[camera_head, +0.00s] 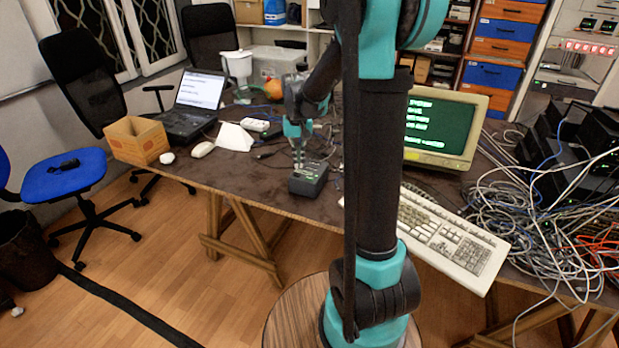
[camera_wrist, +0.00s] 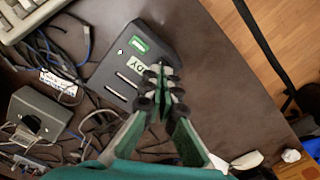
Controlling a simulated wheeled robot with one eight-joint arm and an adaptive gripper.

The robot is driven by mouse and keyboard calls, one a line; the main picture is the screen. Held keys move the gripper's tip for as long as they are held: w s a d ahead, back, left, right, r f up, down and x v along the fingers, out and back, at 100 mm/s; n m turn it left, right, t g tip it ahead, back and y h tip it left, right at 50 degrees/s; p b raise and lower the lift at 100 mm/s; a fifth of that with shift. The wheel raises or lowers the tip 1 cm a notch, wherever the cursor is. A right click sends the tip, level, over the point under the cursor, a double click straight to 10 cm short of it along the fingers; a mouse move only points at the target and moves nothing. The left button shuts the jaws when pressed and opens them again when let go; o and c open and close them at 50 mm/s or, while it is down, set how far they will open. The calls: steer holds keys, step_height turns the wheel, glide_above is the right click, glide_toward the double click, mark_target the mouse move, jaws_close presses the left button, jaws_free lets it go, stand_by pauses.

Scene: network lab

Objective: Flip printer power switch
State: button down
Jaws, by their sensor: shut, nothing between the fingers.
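A small dark box (camera_head: 308,181) sits on the table near its front edge. In the wrist view this box (camera_wrist: 125,62) shows a green label, light slots and white lettering ending in "DY". It may be the printer; I cannot tell for certain, and no power switch is clearly readable. My gripper (camera_head: 299,163) points down over the box. In the wrist view my gripper (camera_wrist: 163,82) is shut and empty, its tips over the box's edge by the lettering. I cannot tell whether they touch it. The fingers hide part of the box.
A grey box (camera_wrist: 36,112) with a dark opening stands among loose cables beside the dark box. A keyboard (camera_head: 440,235), a monitor (camera_head: 440,127) and a cable heap (camera_head: 540,215) lie to the right.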

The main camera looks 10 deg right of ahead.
steer(key=shift+r, duration=1.9)
steer(key=shift+s, duration=0.1)
